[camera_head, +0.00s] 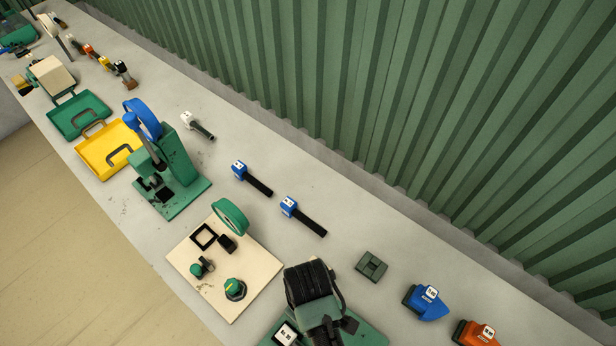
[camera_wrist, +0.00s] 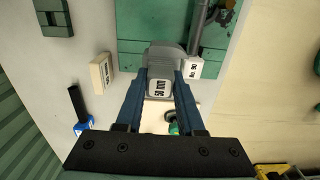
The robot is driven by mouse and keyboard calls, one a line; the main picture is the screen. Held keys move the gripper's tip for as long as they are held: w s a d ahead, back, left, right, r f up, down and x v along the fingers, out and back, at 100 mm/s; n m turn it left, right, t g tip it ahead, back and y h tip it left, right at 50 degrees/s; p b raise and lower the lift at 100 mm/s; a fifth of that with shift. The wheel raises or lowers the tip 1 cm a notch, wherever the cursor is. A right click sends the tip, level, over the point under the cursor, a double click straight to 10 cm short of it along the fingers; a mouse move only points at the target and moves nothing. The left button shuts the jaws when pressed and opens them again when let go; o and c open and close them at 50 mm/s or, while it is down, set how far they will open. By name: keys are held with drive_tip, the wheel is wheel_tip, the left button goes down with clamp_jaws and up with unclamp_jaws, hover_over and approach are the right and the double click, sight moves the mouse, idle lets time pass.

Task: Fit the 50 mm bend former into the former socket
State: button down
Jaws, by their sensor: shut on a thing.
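In the wrist view my gripper (camera_wrist: 162,82) is shut on a grey former (camera_wrist: 165,58) with a white label that seems to read 50 mm. The former is over the edge of a green base plate (camera_wrist: 140,20). A white label block reading R 50 (camera_wrist: 193,68) is just right of the former. I cannot tell whether the former touches the plate, and the socket is not clearly visible. In the head view the dark hand of my gripper (camera_head: 310,284) covers part of the green plate (camera_head: 365,334), with the R 50 label (camera_head: 286,333) at its lower left. The former is hidden there.
A grey lever (camera_wrist: 198,25) rises from the plate close to the former. A cream block (camera_wrist: 102,72) stands at left. A dark green block (camera_head: 372,265), a blue former (camera_head: 426,302) and an orange one (camera_head: 474,333) lie right. A cream board (camera_head: 185,255) is at left.

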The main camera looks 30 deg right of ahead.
drive_tip(key=shift+f+b, duration=1.05)
drive_tip(key=shift+f, duration=0.95)
drive_tip(key=shift+f+b, duration=0.85)
drive_tip(key=shift+f, duration=0.4)
drive_tip(key=shift+c, duration=2.2)
unclamp_jaws()
drive_tip(key=shift+o, duration=0.3)
drive_tip(key=shift+o, duration=0.9)
drive_tip(key=shift+p, duration=0.35)
